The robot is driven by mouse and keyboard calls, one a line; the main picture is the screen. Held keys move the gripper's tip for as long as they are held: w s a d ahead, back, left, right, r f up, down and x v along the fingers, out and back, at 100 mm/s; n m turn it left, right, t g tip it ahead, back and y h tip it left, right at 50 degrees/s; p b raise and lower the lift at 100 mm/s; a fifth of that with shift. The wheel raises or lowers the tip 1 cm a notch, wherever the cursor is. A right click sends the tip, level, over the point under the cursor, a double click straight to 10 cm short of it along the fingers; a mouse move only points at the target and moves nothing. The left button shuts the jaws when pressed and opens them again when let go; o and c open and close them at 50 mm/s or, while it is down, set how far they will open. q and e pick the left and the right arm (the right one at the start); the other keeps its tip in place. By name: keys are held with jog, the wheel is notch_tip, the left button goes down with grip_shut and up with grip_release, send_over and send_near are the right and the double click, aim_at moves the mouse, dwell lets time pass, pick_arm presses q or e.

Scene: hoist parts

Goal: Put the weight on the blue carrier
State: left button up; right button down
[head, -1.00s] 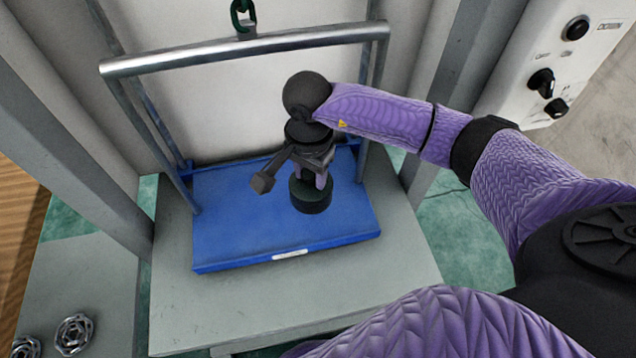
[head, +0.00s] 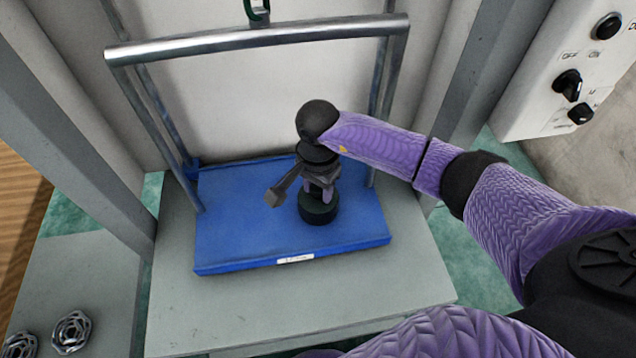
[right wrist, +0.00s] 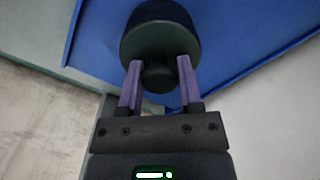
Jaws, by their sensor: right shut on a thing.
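The weight (head: 319,210) is a dark, short cylinder with a knob on top. It is at the blue carrier (head: 240,232), right of the middle of its flat platform; it looks upright, and I cannot tell for sure whether its base touches. My right gripper (head: 318,190) is above the weight, shut on its knob. The right wrist view shows the two purple fingers (right wrist: 159,75) on either side of the knob, with the weight's round body (right wrist: 158,35) beyond them over the blue surface. My left gripper is not in view.
The carrier's metal frame has a crossbar (head: 260,40) behind my right gripper, hung from a green hook (head: 257,10). Grey posts stand at both sides. A control box (head: 565,75) with knobs is at the upper right. Silver handwheel-like parts (head: 72,332) lie at the lower left.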

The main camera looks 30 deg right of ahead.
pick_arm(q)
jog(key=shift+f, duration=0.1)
pick_arm(e)
jog(key=shift+c, duration=1.3)
grip_release()
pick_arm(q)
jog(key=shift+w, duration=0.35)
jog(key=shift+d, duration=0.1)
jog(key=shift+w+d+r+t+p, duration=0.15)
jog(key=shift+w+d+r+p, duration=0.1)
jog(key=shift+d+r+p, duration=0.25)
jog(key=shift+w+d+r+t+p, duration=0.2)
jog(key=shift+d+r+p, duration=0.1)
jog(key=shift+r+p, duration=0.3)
pick_arm(e)
notch_tip(320, 180, up, 8)
jog(key=shift+f, duration=0.2)
